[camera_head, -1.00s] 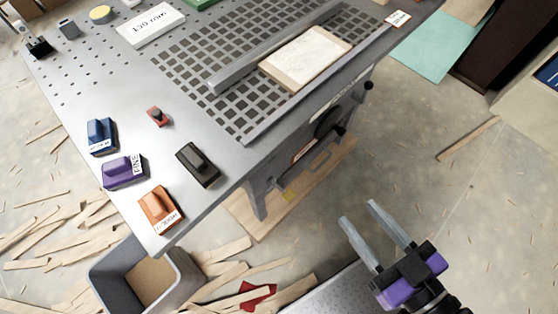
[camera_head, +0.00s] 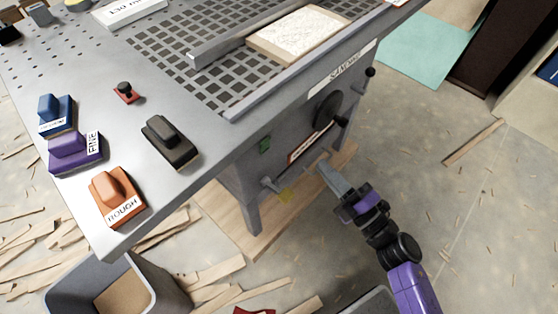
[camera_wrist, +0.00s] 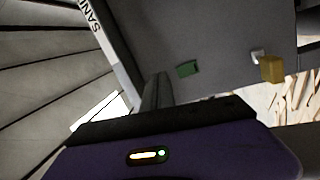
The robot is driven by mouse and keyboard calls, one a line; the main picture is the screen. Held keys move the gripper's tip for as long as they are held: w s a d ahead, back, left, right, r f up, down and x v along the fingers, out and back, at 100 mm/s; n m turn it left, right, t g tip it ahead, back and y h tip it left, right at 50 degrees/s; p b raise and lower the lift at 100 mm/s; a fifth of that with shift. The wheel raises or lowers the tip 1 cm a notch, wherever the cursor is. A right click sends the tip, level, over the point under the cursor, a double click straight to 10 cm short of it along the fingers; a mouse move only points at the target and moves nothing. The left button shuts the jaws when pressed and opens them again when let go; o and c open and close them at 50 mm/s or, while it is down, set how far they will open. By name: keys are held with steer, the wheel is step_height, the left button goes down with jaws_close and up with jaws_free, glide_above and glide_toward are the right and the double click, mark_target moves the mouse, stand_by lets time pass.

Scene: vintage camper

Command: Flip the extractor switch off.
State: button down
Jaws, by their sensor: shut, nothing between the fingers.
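No part is readably labelled as the extractor switch. A small green box (camera_head: 265,144) is on the grey side panel of the sanding table (camera_head: 232,185); it also shows in the wrist view (camera_wrist: 188,69). Lower on that side is a small grey lever (camera_head: 270,184) beside a yellow piece (camera_head: 285,195); the yellow piece shows as a block in the wrist view (camera_wrist: 272,69). My gripper (camera_head: 326,166) is shut and empty, low in front of the panel, to the right of the green box and lever. Whether its fingertips touch anything is unclear.
A dark round handwheel (camera_head: 328,110) projects from the panel above my gripper. The tabletop holds sanding blocks, including an orange one (camera_head: 117,198), and a small red-and-black knob (camera_head: 124,92). A grey bin (camera_head: 62,297) stands at lower left. The floor at right is mostly clear.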

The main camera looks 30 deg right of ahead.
mark_target(267, 143)
steer(key=a+f+n+y, duration=0.1)
steer(key=n, duration=0.1)
steer(key=s+a+f+n+g+y, duration=0.1)
steer(key=a+f+n, duration=0.1)
steer(key=shift+s+y, duration=0.2)
steer(key=shift+y, duration=0.1)
steer(key=shift+w, duration=0.1)
steer(key=p+x, duration=0.1)
steer(key=x, duration=1.3)
steer(key=shift+f, duration=0.1)
